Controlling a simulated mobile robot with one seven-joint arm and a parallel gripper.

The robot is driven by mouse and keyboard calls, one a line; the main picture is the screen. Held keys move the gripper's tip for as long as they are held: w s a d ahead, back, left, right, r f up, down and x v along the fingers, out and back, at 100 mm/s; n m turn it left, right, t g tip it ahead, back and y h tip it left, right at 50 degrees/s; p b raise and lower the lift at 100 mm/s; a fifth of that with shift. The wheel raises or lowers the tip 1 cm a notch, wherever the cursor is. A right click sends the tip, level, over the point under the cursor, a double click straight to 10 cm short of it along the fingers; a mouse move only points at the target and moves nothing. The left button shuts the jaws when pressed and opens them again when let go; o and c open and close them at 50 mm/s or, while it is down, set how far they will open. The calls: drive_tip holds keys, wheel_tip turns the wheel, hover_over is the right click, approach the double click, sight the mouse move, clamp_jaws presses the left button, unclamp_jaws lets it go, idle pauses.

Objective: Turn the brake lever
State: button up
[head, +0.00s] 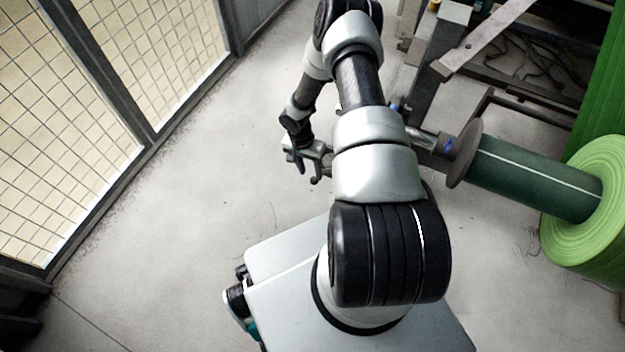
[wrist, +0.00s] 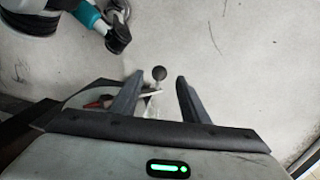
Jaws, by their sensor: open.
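In the wrist view, a dark ball knob (wrist: 159,73) on a thin pale lever (wrist: 150,93) shows in the gap between the fingers of my gripper (wrist: 157,90). I take this to be the brake lever. The fingers are apart, with one on each side of the knob in the picture; I cannot tell how far the knob is in depth, and no contact shows. In the head view, my gripper (head: 308,176) hangs left of the roll stand. The lever cannot be made out there, and my arm covers part of that area.
A dark green roller (head: 530,178) with a brown flange (head: 465,153) and a light green roll (head: 590,205) stand at the right. A mesh fence (head: 150,140) runs along the left. The grey floor between is clear. A small red part (wrist: 98,104) lies beside the left finger.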

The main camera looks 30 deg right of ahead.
sight(313, 179)
drive_tip(key=f, duration=0.3)
drive_tip(key=f+b, duration=0.1)
drive_tip(key=f, duration=0.1)
drive_tip(key=shift+s+d, duration=0.3)
drive_tip(key=shift+s, duration=0.05)
clamp_jaws()
